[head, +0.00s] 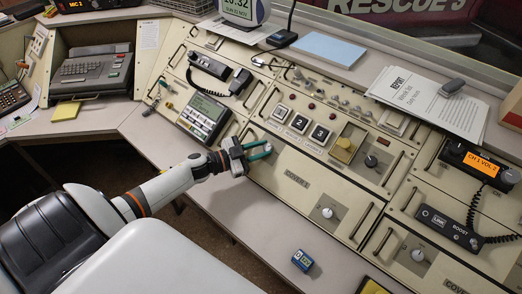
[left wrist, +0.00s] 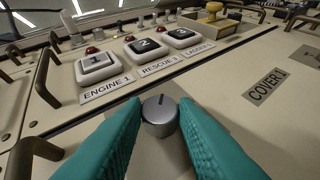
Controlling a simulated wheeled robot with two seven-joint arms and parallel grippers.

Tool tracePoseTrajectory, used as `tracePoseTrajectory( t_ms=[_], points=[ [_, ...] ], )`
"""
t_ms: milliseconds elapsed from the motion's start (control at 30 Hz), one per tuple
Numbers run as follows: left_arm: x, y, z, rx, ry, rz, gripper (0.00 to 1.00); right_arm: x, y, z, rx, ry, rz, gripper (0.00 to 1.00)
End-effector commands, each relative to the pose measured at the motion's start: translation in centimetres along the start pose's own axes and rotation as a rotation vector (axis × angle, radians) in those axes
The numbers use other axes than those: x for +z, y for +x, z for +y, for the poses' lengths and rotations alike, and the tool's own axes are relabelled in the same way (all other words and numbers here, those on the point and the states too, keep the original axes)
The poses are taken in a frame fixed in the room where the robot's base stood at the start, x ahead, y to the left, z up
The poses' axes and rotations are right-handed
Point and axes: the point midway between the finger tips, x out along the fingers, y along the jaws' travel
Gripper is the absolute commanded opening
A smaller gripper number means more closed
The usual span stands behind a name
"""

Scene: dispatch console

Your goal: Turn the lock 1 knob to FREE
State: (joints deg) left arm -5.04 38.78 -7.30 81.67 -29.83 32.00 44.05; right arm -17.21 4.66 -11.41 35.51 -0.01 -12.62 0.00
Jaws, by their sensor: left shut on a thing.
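A silver round knob (left wrist: 160,116) with a dark pointer line stands between the teal fingers in the left wrist view. The line points roughly away from my wrist, toward the buttons. My left gripper (head: 266,150) is shut on this knob, a finger on each side; it also shows in the left wrist view (left wrist: 160,125). The COVER 1 plate (left wrist: 267,86) lies to the right of the knob. My right gripper is not in view.
Numbered buttons (head: 299,123) sit just beyond the gripper. Another silver knob (head: 327,212) is on the lower panel, and another (head: 418,254) is farther right. Bar handles (left wrist: 40,150) stand up left of the gripper. A blue box (head: 302,260) stands on the front ledge.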

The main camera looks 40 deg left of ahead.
Motion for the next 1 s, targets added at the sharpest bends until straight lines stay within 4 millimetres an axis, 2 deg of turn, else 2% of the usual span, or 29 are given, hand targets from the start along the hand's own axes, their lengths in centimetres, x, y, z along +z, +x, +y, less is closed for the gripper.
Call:
tracePoseTrajectory(
  t_ms=[600,1000],
  points=[
    [-0.2,0.3,1.3,-0.473,0.308,-0.029,0.03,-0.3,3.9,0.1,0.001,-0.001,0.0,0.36],
    [0.1,0.5,1.5,-0.652,0.416,-0.041,0.03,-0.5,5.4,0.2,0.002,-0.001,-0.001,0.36]
  ],
)
